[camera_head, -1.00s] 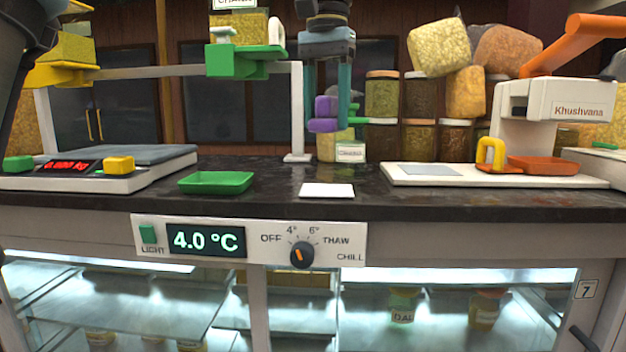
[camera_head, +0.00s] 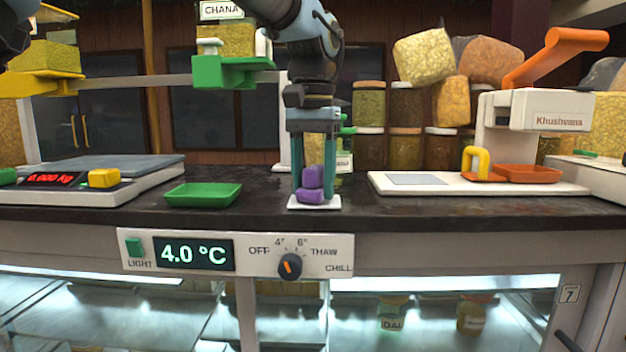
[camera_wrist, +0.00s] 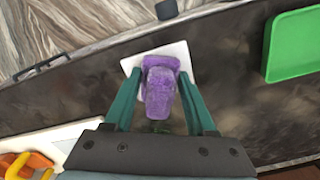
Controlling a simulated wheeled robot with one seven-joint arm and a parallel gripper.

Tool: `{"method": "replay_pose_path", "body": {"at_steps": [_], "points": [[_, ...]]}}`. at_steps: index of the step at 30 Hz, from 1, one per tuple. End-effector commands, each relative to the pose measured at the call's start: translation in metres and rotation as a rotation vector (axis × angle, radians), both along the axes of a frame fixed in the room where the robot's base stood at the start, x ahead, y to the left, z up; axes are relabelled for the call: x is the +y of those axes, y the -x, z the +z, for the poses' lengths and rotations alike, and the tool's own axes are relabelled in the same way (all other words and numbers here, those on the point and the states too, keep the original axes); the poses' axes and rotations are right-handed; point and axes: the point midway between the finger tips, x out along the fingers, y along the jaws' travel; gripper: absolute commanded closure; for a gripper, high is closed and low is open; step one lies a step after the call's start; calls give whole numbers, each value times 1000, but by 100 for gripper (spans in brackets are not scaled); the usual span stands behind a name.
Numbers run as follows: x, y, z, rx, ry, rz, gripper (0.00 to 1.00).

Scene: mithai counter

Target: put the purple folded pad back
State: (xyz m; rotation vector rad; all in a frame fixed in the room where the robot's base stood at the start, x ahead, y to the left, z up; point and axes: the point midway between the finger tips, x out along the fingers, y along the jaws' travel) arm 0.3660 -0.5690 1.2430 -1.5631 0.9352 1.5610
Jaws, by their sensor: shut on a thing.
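The purple folded pad (camera_head: 311,184) is between the fingers of my gripper (camera_head: 313,190), which is shut on it. The pad is low over a small white square mat (camera_head: 331,203) on the dark counter. In the wrist view the pad (camera_wrist: 160,88) lies between the two teal fingers (camera_wrist: 160,100), with the white mat (camera_wrist: 130,64) showing around it. I cannot tell for sure whether the pad touches the mat.
A green tray (camera_head: 203,194) stands to the left on the counter (camera_head: 420,207). A scale (camera_head: 110,188) is further left. A white press with an orange handle (camera_head: 535,112) stands right. Jars (camera_head: 405,105) and sacks are behind. A temperature panel (camera_head: 235,253) is below the counter's front edge.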

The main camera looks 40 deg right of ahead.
Motion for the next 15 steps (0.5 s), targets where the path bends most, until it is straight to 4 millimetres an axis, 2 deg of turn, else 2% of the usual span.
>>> {"method": "replay_pose_path", "body": {"at_steps": [2, 3, 10, 15], "points": [[0, 0, -3, 0, 0, 0, 96], [0, 0, -3, 0, 0, 0, 42], [0, 0, -2, 0, 0, 0, 16], [0, 0, -2, 0, 0, 0, 14]]}}
